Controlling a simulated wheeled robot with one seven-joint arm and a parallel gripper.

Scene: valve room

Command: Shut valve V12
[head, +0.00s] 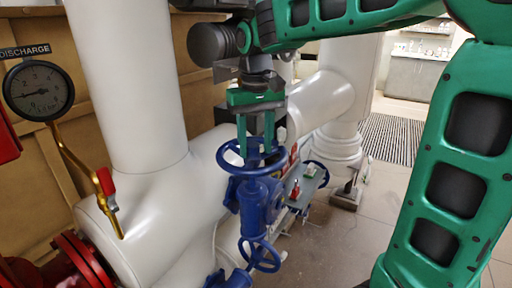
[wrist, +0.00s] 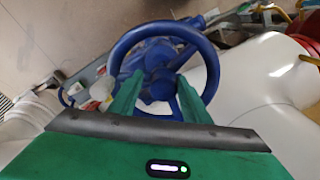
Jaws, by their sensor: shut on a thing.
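A blue handwheel (head: 223,159) sits level on top of a blue valve body (head: 257,199) beside the large white pipe. My gripper (head: 255,148) points down into the wheel from above, with its green fingers inside the rim. In the wrist view the wheel's rim (wrist: 208,55) arches beyond the fingers, and my gripper (wrist: 160,82) has one finger on each side of the wheel's middle. It is shut on the handwheel; the exact contact is partly hidden. I cannot read a V12 tag on this valve.
A second, smaller blue handwheel (head: 260,256) is lower on the front. Another blue wheel (head: 316,174) stands behind, near a small panel (head: 305,184). A discharge gauge (head: 38,91) and a red-handled tap (head: 106,183) are at left.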

